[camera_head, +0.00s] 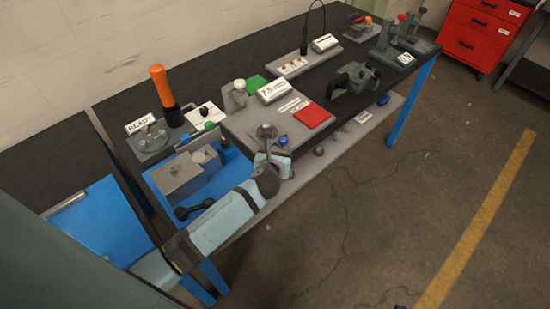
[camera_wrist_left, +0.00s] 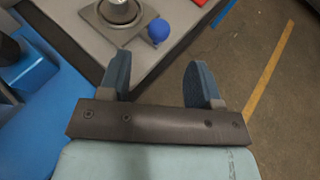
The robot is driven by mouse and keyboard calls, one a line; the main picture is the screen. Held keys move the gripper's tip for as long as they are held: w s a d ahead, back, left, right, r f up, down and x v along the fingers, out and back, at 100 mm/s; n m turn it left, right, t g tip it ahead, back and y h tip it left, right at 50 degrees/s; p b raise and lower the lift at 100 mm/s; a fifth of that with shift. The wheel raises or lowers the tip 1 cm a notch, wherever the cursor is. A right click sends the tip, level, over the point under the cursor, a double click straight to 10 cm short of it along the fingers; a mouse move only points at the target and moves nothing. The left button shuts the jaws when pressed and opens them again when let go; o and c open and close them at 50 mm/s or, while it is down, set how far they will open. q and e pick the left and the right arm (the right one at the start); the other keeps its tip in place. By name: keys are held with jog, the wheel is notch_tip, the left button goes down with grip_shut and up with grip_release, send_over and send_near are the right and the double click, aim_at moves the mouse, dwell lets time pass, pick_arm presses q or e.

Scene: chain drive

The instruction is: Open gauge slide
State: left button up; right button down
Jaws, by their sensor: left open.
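I cannot tell how far the slide is open. The left wrist view also shows the blue knob (camera_wrist_left: 158,31) and the round post (camera_wrist_left: 120,12). My left gripper (camera_head: 273,159) is in front of the plate edge. Its fingers (camera_wrist_left: 161,80) are apart and empty, with the knob just beyond them. My right gripper is not in view.
A blue tray (camera_head: 160,184) with grey blocks lies left of the plate. A dark clamp-like fixture (camera_head: 353,79) stands to the right. The floor (camera_head: 400,200) in front of the bench is mostly clear.

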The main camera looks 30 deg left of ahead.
pick_arm(q)
jog(key=v, duration=0.4)
jog(key=shift+s+f, duration=0.1)
dwell(0.4)
jog(key=s+d+f+n+h, duration=0.1)
jog(key=s+f+n+h, duration=0.1)
jog(key=s+n, duration=0.5)
jog(key=s+d+f+n+g+h, duration=0.1)
jog(key=s+f+n+h, duration=0.1)
jog(key=s+n, duration=0.6)
jog(key=s+d+f+n+g+h, duration=0.1)
jog(key=s+f+n, duration=0.3)
jog(key=n, duration=1.1)
jog(key=s+h, duration=0.1)
jog(key=s, duration=0.2)
jog(key=shift+s+d+f, duration=0.15)
jog(key=shift+d+f, duration=0.15)
jog(key=shift+d, duration=0.05)
